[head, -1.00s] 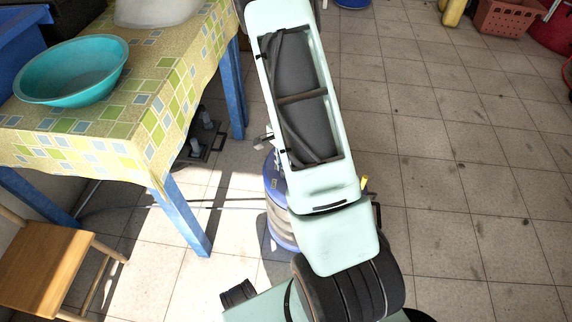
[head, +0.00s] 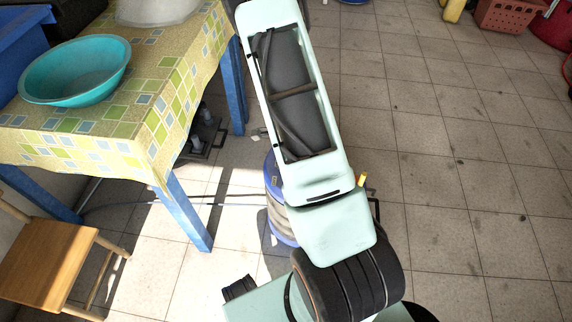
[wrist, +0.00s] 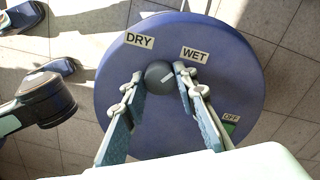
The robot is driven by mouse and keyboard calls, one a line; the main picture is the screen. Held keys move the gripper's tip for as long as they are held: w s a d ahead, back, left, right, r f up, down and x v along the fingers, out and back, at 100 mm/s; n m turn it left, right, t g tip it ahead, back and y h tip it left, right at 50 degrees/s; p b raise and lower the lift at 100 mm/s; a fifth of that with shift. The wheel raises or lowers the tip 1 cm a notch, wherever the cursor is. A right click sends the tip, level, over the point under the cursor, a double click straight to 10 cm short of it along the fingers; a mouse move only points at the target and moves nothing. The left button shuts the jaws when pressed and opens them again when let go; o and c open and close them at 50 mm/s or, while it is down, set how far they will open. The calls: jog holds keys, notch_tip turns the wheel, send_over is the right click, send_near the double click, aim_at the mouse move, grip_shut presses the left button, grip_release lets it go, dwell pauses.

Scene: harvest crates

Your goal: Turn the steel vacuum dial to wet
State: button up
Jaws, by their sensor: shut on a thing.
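In the wrist view the round blue vacuum lid (wrist: 235,80) lies below my gripper. It carries the labels DRY (wrist: 139,40) at upper left, WET (wrist: 195,55) at upper right and OFF (wrist: 231,117) at lower right. The dark round dial (wrist: 158,83) sits near the middle of the lid. My gripper (wrist: 159,72) is shut on the dial, one finger on each side. A small pale mark shows on the dial; I cannot tell exactly which label it points to. In the head view the vacuum body (head: 277,222) is mostly hidden behind my arm, which also hides my gripper.
A table with a patterned cloth (head: 130,155) and blue legs stands at left, holding a teal basin (head: 75,70). A wooden chair (head: 45,250) is at lower left. A red basket (head: 503,17) is at far upper right. The tiled floor at right is clear.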

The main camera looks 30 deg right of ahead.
jog(key=o, duration=1.1)
jog(key=shift+o, duration=0.2)
jog(key=shift+r, duration=0.1)
notch_tip(320, 180, up, 12)
